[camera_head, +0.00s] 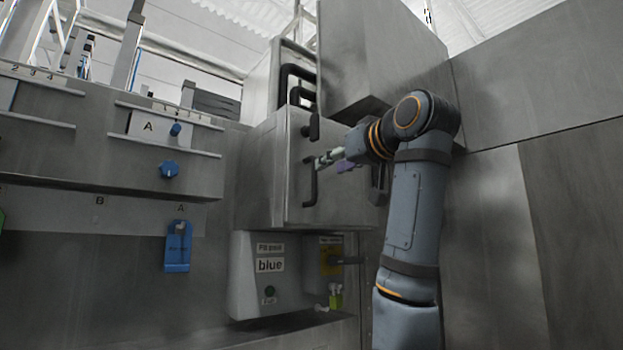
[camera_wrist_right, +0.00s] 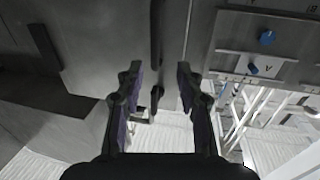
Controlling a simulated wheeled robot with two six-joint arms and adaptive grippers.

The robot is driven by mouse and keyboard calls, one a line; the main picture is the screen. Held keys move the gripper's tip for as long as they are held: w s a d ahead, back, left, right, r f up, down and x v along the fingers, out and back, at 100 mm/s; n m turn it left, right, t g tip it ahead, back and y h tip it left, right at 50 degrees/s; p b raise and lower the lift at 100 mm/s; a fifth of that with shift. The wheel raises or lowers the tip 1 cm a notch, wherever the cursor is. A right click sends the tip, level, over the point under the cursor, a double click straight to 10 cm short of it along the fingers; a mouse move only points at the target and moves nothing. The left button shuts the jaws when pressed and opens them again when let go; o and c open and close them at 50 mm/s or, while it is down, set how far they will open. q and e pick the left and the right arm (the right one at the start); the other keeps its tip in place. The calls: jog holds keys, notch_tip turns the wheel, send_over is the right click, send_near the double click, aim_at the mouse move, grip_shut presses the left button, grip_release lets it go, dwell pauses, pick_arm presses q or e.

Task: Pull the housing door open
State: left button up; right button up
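The housing door (camera_head: 343,201) is a grey metal panel on the front of a box-shaped housing (camera_head: 262,165). It appears to lie against the housing; I cannot tell whether there is a gap. A dark vertical bar handle (camera_head: 308,186) is near its left edge. My right gripper (camera_head: 321,160) is at the upper part of this handle. In the right wrist view my right gripper (camera_wrist_right: 157,76) has its two fingers apart, with the handle (camera_wrist_right: 156,32) lined up between them. I cannot tell whether they touch it. My left gripper is not in view.
A dark knob (camera_head: 311,128) sits above the handle. A metal wall (camera_head: 490,230) stands at the right. Rails with blue knobs (camera_head: 169,170) are at the left.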

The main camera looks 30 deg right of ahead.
aim_at(316, 177)
jog(key=w+p, duration=0.1)
jog(key=w, duration=0.2)
jog(key=w+d+p, duration=0.1)
jog(key=w+p, duration=0.1)
jog(key=w, duration=0.1)
jog(key=w+p, duration=0.2)
jog(key=w, duration=0.2)
jog(key=shift+d, duration=0.4)
jog(key=shift+w+d, duration=0.1)
jog(key=shift+w, duration=0.2)
jog(key=shift+d+f, duration=0.1)
jog(key=shift+f, duration=0.05)
jog(key=c, duration=0.5)
grip_shut()
